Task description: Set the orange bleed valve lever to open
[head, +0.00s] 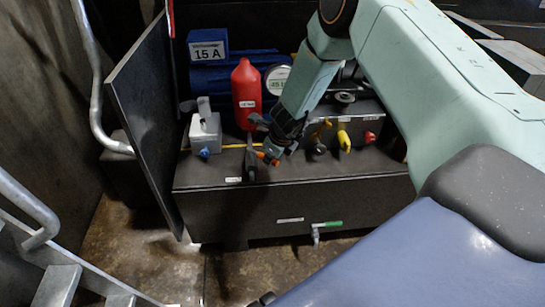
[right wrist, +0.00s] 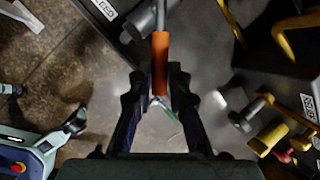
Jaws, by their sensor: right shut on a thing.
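The orange bleed valve lever (right wrist: 160,62) runs between the fingers of my right gripper (right wrist: 158,84) in the right wrist view. Its grey stem leads up to a grey valve body. In the head view my right gripper (head: 274,148) reaches down to the top front edge of the dark unit, and a little of the orange lever (head: 262,155) shows beside its fingertips. The right gripper is shut on the lever. The fingers hide part of the lever, and I cannot tell its exact setting. My left gripper is not in view.
A red bottle (head: 245,94), a grey switch box (head: 205,134) and a yellow-handled valve (head: 343,140) stand close around the gripper. A green-handled tap (head: 328,225) sticks out of the unit's front. An open dark door panel (head: 145,105) stands at left.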

